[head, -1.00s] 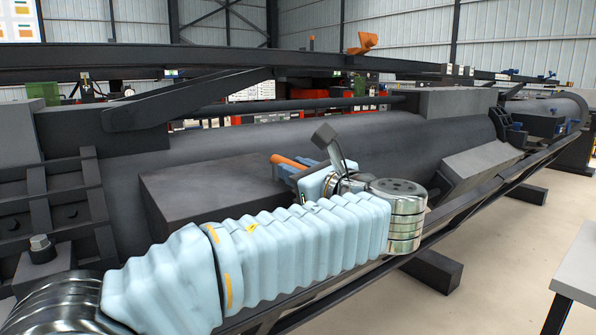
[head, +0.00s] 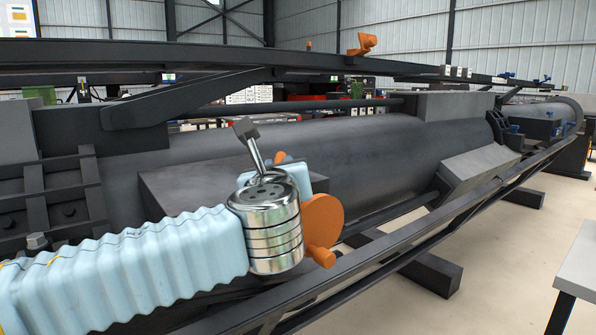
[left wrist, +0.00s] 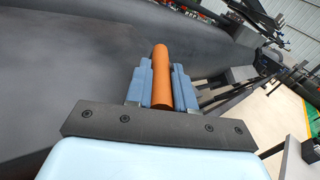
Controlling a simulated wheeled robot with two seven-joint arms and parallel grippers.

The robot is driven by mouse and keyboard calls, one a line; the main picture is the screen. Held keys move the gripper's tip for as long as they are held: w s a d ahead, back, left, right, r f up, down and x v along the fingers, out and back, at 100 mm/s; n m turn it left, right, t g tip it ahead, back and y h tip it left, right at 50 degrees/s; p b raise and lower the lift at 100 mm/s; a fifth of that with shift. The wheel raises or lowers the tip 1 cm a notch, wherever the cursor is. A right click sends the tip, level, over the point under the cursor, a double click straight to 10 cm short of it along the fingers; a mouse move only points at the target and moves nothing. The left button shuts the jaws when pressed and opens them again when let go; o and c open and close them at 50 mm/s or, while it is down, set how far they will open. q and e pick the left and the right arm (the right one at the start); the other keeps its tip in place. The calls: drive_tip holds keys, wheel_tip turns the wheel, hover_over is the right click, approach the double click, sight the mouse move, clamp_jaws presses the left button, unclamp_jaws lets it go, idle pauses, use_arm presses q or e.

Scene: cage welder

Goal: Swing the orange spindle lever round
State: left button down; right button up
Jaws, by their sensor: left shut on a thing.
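The orange spindle lever shows in the head view as a round orange plate (head: 322,220) with a stubby knob at its lower end, just right of my silver wrist. A small orange tip (head: 279,156) shows above that wrist. My left gripper (left wrist: 161,80) has its two blue fingers closed on either side of an orange rod (left wrist: 160,62), the lever's handle, in the left wrist view. My right gripper is in neither view.
A long dark grey cylinder (head: 370,150) runs across behind the lever. A dark box-shaped block (head: 185,190) lies behind my arm. A dark sloping rail (head: 420,225) runs in front, and a pale table (head: 580,262) stands at the right edge with open floor beside it.

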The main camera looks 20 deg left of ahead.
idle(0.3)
use_arm(q)
drive_tip(key=c, duration=1)
unclamp_jaws()
drive_tip(key=v, duration=1.4)
drive_tip(key=shift+a+b, duration=0.2)
drive_tip(key=shift+b, duration=0.2)
